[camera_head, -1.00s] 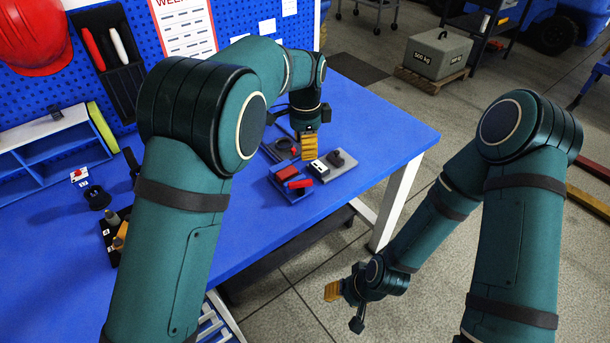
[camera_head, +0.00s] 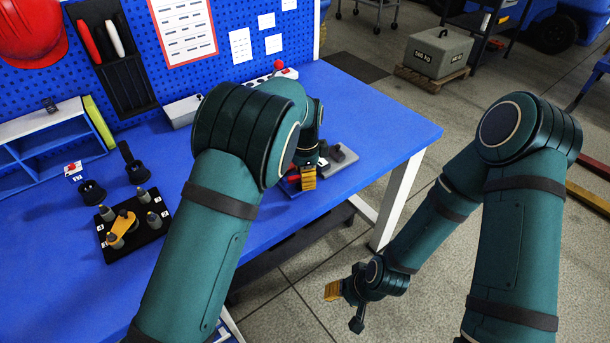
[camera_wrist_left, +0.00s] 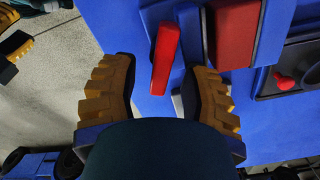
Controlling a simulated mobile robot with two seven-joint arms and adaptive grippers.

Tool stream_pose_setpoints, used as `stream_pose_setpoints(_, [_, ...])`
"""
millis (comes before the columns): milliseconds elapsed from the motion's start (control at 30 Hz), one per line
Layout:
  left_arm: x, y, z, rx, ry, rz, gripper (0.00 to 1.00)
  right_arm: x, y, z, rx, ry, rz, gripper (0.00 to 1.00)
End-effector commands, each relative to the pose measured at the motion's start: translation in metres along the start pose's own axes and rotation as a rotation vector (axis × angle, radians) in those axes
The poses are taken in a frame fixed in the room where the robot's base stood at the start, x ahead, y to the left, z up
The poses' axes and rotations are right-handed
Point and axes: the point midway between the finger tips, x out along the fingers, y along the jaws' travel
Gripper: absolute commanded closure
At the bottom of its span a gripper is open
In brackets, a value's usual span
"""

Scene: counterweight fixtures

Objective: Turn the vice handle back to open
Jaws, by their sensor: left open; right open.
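The vice's red handle (camera_wrist_left: 166,55) shows in the left wrist view as a straight bar. My right gripper (camera_head: 333,291) hangs empty over the floor, off the bench.
A grey fixture plate (camera_head: 345,168) with dark parts stands right of the vice; a red knob (camera_wrist_left: 285,82) shows nearby in the wrist view. A black tray (camera_head: 150,236) with several pegs and a yellow piece lies at left. The blue bench (camera_head: 385,125) is clear at right.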

Motion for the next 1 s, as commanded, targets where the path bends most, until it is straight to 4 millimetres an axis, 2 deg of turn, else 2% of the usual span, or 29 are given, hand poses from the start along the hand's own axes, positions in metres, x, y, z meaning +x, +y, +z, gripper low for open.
stream_pose_setpoints(100, [0.000, 0.000, 0.000, 0.000, 0.000, 0.000, 0.54, 0.000, 0.000, 0.000, 0.000, 0.000, 0.000, 0.53])
stream_pose_setpoints(133, [0.000, 0.000, 0.000, 0.000, 0.000, 0.000, 0.51, 0.000, 0.000, 0.000, 0.000, 0.000, 0.000, 0.53])
stream_pose_setpoints(267, [0.000, 0.000, 0.000, 0.000, 0.000, 0.000, 0.97, 0.000, 0.000, 0.000, 0.000, 0.000, 0.000, 0.53])
stream_pose_setpoints(300, [0.000, 0.000, 0.000, 0.000, 0.000, 0.000, 1.00, 0.000, 0.000, 0.000, 0.000, 0.000, 0.000, 0.53])
stream_pose_setpoints(667, [-0.001, 0.000, 0.000, -0.033, 0.000, 0.002, 1.00, -0.004, -0.002, 0.000, 0.000, -0.001, 0.000, 0.53])
stream_pose_setpoints(1000, [-0.001, -0.003, 0.001, -0.282, 0.000, 0.003, 1.00, -0.024, -0.009, 0.002, 0.002, -0.011, -0.001, 0.53])
